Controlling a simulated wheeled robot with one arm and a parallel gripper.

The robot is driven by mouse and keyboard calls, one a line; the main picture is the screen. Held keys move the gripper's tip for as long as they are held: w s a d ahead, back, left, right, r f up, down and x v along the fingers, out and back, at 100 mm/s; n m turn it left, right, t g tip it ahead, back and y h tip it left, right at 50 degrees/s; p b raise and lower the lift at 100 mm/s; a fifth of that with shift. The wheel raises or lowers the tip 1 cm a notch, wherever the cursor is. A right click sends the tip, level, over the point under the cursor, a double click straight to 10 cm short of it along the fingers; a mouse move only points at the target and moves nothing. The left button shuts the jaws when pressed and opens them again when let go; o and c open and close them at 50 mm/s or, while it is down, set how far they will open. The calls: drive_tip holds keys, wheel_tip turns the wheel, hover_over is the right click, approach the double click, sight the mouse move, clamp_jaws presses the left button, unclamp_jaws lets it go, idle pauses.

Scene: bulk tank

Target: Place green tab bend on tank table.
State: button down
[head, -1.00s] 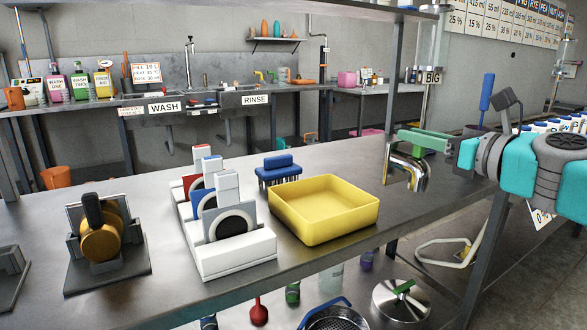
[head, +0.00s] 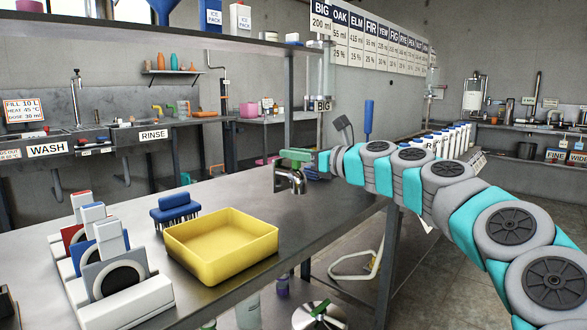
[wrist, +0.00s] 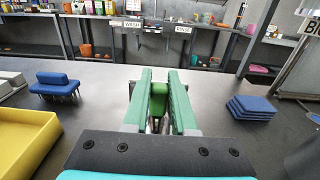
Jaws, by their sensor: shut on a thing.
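My gripper (wrist: 158,100) has green fingers and is shut on the green tab of a bend (wrist: 157,98). In the head view the bend is a curved chrome pipe piece (head: 289,180) hanging below my gripper (head: 297,155). It appears held over the far right part of the long steel table (head: 225,192); any gap beneath it is hard to judge. In the wrist view the fingers hide most of the chrome. No label in view tells me which table is the tank table.
A yellow tray (head: 222,262), a blue brush (head: 175,208) and a white rack (head: 130,305) stand left of the bend. Blue stacked pads (wrist: 255,107) lie to the right in the wrist view. A shelf post (head: 290,105) rises behind.

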sight(296, 167)
drive_tip(key=shift+w+a, duration=0.15)
drive_tip(key=shift+w, duration=0.25)
drive_tip(key=shift+f+b, duration=0.35)
drive_tip(key=shift+f, duration=1.35)
drive_tip(key=shift+f, duration=0.1)
drive_tip(key=c, duration=0.7)
unclamp_jaws()
drive_tip(key=shift+f, duration=0.1)
drive_tip(key=shift+s+d, duration=0.2)
drive_tip(key=shift+d, duration=0.15)
drive_tip(key=v, duration=1.1)
drive_tip(key=shift+s+d+r, duration=0.1)
drive_tip(key=shift+r, duration=0.1)
